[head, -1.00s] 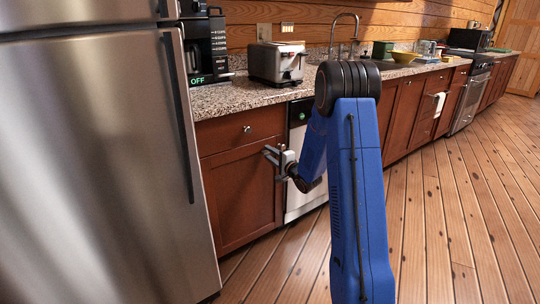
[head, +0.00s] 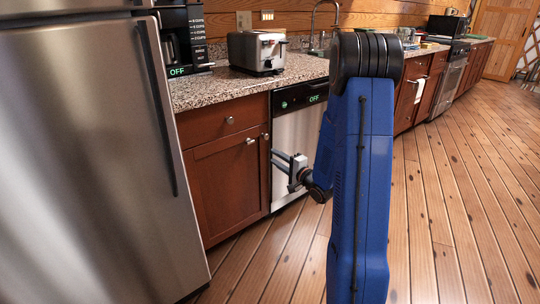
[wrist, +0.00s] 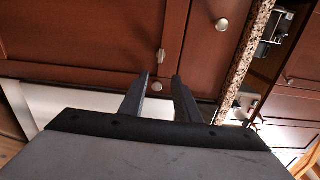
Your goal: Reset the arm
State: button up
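My blue arm (head: 362,190) stands upright in the middle of the head view and folds down at its black elbow. My gripper (head: 274,160) is left of the arm, in front of the steel dishwasher (head: 291,134), near the edge of the brown cabinet (head: 228,185). In the wrist view my gripper's two fingers (wrist: 160,77) are apart with an empty gap between them. They point toward the brown cabinet front (wrist: 90,35) and its small knobs.
A steel fridge (head: 75,150) stands close at the left. A toaster (head: 257,52) and a coffee maker (head: 184,40) are on the granite counter (head: 215,88). The plank floor (head: 450,200) at the right is clear.

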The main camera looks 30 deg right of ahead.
jog(key=shift+s+d, duration=0.1)
jog(key=shift+s, duration=0.5)
jog(key=s+a+r+n+g+h, duration=0.5)
jog(key=s+a+r+n+g, duration=0.15)
jog(key=s+r, duration=0.25)
jog(key=s+a+r+n+g, duration=0.1)
jog(key=s+a+n+g, duration=0.2)
jog(key=s, duration=1.2)
jog(key=s+a+n+g+y, duration=0.1)
jog(key=s+a+n+g, duration=0.2)
jog(key=s, duration=1.3)
jog(key=a+n, duration=0.3)
jog(key=a, duration=0.3)
jog(key=shift+a+r+y, duration=0.25)
jog(key=shift+r+y, duration=0.05)
jog(key=shift+r, duration=0.05)
jog(key=shift+s+n, duration=0.1)
jog(key=shift+n, duration=0.15)
